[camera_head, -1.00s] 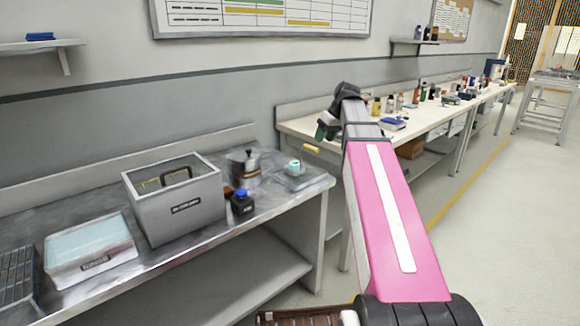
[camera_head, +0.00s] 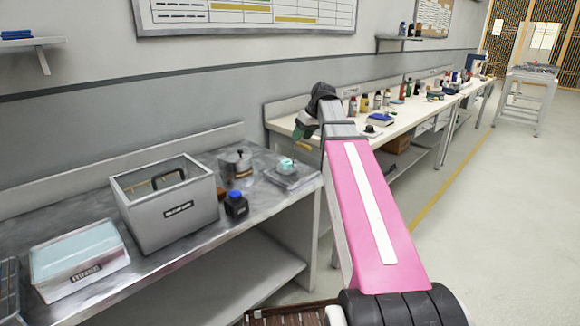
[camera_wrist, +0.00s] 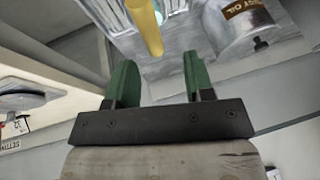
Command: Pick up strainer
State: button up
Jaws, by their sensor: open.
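A yellow handle (camera_wrist: 146,25), which I take to be the strainer's, comes down from the top edge of the wrist view. Its near end lies close to the gap between my fingertips; I cannot tell whether it is between them. The strainer's head is not clear in either view. My gripper (camera_wrist: 158,68) is open, with its two green fingers apart and nothing held. In the head view my gripper (camera_head: 303,131) hangs beyond the near bench's right end, in front of the long bench.
The near metal bench (camera_head: 150,252) holds a rinse tray (camera_head: 80,262), a grey open box (camera_head: 166,205), a metal pot (camera_head: 236,167), a dark bottle with a blue cap (camera_head: 236,204) and a flat device with a teal item (camera_head: 287,168). The long bench (camera_head: 283,118) behind carries several bottles.

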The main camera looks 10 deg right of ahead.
aim_at(298, 144)
jog(key=x, duration=0.5)
jog(key=shift+w+d, duration=0.1)
jog(key=shift+d, duration=0.1)
grip_shut()
jog(key=shift+r, duration=0.1)
